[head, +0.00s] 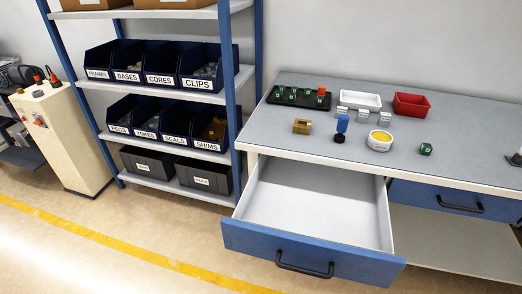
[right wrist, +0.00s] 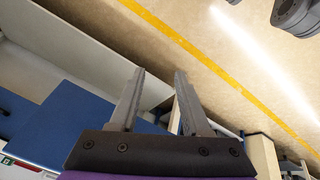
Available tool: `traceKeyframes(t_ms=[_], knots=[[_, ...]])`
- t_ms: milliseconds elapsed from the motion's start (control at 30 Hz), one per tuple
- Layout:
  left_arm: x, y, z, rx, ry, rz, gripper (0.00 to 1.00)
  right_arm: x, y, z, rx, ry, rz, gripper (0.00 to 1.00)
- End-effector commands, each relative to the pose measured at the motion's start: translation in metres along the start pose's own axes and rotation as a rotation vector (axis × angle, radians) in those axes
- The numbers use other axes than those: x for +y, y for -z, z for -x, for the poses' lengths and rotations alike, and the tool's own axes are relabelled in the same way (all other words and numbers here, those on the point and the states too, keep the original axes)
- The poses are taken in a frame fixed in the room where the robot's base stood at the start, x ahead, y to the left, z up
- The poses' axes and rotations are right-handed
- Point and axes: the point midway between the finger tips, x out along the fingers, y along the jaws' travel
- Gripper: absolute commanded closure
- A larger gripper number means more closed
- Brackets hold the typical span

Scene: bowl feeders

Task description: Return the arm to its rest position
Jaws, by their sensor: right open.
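In the right wrist view my right gripper (right wrist: 160,98) is open, its two grey fingers apart with nothing between them. Neither arm nor gripper shows in the head view, so the left gripper is out of sight. The right wrist view looks toward the floor and the blue furniture, and I see no object touching the fingers.
A workbench (head: 305,139) carries a black tray (head: 318,103), white tray (head: 360,99), red bin (head: 411,104) and small parts. Its left drawer (head: 311,257) is pulled out, empty. A bin shelf (head: 231,70) stands left. The floor (head: 60,255) in front is clear.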

Motion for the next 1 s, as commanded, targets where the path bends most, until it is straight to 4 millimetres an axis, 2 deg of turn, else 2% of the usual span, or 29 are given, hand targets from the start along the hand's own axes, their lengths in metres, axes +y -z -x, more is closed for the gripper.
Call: traceKeyframes(t_ms=[167, 300, 567, 800, 900, 1000], knots=[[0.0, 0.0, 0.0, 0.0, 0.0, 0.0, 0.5, 0.005, 0.0, 0.021, 0.014, 0.118, -0.249, 0.53], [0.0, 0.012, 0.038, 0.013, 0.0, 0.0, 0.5, 0.011, 0.013, 0.059, 0.032, 0.131, -0.259, 0.53], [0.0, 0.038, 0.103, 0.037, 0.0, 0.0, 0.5, 0.025, 0.036, 0.124, 0.055, 0.127, -0.258, 0.53], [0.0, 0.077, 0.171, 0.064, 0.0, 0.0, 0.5, 0.044, 0.071, 0.192, 0.081, 0.123, -0.259, 0.53], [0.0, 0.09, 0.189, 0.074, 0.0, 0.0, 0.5, 0.049, 0.084, 0.209, 0.091, 0.122, -0.259, 0.53], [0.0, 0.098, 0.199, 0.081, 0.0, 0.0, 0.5, 0.052, 0.09, 0.218, 0.098, 0.121, -0.26, 0.53]])
